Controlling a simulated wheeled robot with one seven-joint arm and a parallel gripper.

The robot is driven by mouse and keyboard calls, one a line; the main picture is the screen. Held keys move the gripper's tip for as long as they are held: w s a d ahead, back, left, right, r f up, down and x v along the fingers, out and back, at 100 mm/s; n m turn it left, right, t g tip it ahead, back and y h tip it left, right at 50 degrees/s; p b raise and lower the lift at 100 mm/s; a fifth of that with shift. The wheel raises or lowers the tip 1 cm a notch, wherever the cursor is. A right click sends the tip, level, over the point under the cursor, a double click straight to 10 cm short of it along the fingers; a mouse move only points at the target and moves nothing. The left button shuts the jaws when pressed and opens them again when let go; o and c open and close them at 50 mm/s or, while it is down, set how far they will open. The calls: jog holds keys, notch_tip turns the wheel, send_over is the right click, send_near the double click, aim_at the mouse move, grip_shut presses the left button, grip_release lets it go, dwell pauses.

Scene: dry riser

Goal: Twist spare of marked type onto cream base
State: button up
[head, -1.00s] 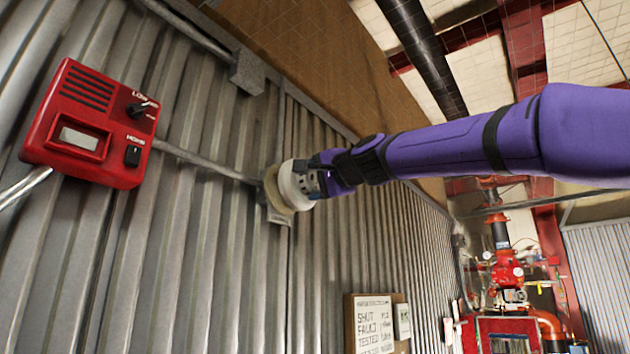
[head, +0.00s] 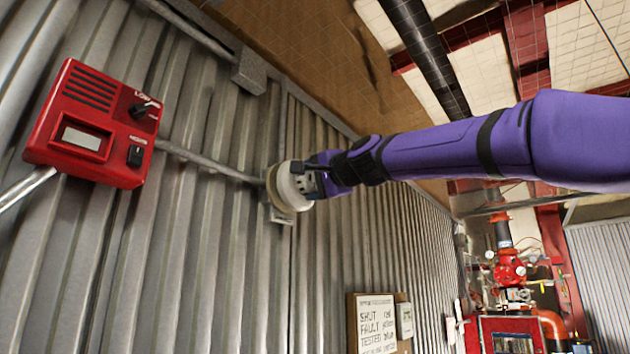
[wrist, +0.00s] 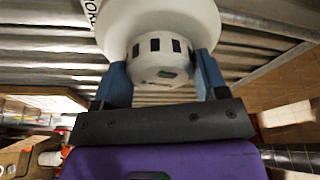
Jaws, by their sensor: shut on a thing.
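The cream base (head: 272,188) is fixed to the corrugated wall, seen nearly edge-on. A white round detector head (head: 290,186) sits against its face; I cannot tell whether it is locked on. My gripper (head: 312,181) is shut on this detector head. In the wrist view, the two blue fingers of my gripper (wrist: 160,72) clasp the narrow slotted end of the white detector head (wrist: 158,50), whose wider body carries partly cut-off lettering. The base is hidden behind it there.
A red control box (head: 95,125) with a knob and a switch hangs on the wall at left. Conduit (head: 205,160) runs from it towards the base. A handwritten notice (head: 376,325) is at lower centre. Red pipework (head: 508,270) stands at right.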

jog(key=shift+w+a, duration=0.45)
jog(key=shift+a, duration=0.2)
jog(key=o, duration=1)
jog(key=shift+o, duration=0.2)
jog(key=v, duration=1)
jog(key=shift+s+d, duration=0.2)
jog(key=shift+s, duration=0.1)
